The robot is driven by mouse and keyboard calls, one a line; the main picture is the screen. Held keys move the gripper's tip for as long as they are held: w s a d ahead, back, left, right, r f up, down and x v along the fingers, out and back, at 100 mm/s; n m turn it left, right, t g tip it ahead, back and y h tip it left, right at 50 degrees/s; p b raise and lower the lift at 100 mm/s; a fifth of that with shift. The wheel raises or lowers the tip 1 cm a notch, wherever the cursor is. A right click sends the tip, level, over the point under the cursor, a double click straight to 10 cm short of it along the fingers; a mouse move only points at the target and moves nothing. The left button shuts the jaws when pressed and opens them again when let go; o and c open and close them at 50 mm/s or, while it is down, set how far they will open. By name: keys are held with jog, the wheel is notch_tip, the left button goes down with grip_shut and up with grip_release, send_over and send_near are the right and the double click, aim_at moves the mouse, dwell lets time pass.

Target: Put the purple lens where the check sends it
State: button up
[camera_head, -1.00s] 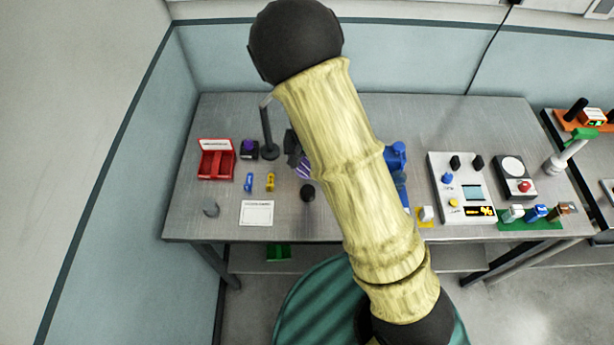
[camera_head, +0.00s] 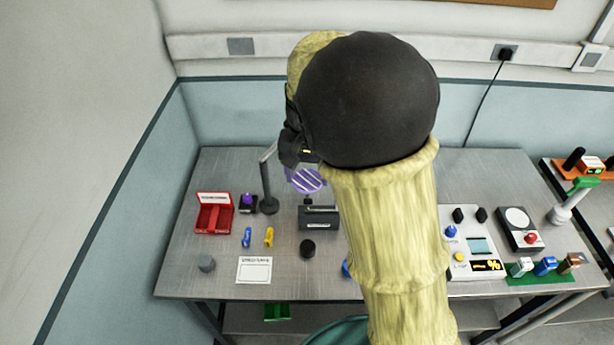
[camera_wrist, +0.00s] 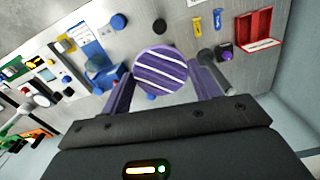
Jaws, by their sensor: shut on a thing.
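The purple lens (camera_head: 306,180) is a round disc with pale stripes. My gripper (camera_wrist: 161,82) is shut on it, its two purple fingers on either side of the disc in the wrist view, where the lens (camera_wrist: 160,70) shows nearly face on. In the head view, my gripper (camera_head: 300,158) holds it above the back of the bench, right of a dark post stand (camera_head: 268,195). My arm covers the middle of the bench. I cannot tell which thing is the check.
A red open box (camera_head: 213,217) and a purple-knobbed block (camera_head: 247,203) stand at left. A dark slotted box (camera_head: 318,219) and black cylinder (camera_head: 307,249) are below the lens. A white card (camera_head: 254,270) lies in front. A control panel (camera_head: 470,265) stands at right.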

dwell(0.3)
jog(key=s+a+f+b, duration=0.2)
jog(key=a+f, duration=0.4)
jog(key=f, duration=0.3)
jog(key=s+a+f+n+b, duration=0.1)
jog(key=s+a+f+b, duration=0.1)
jog(key=a+f, duration=0.4)
notch_tip(320, 180, down, 3)
jog(key=shift+s+r, duration=0.1)
jog(key=shift+s, duration=0.75)
jog(key=shift+a, duration=0.1)
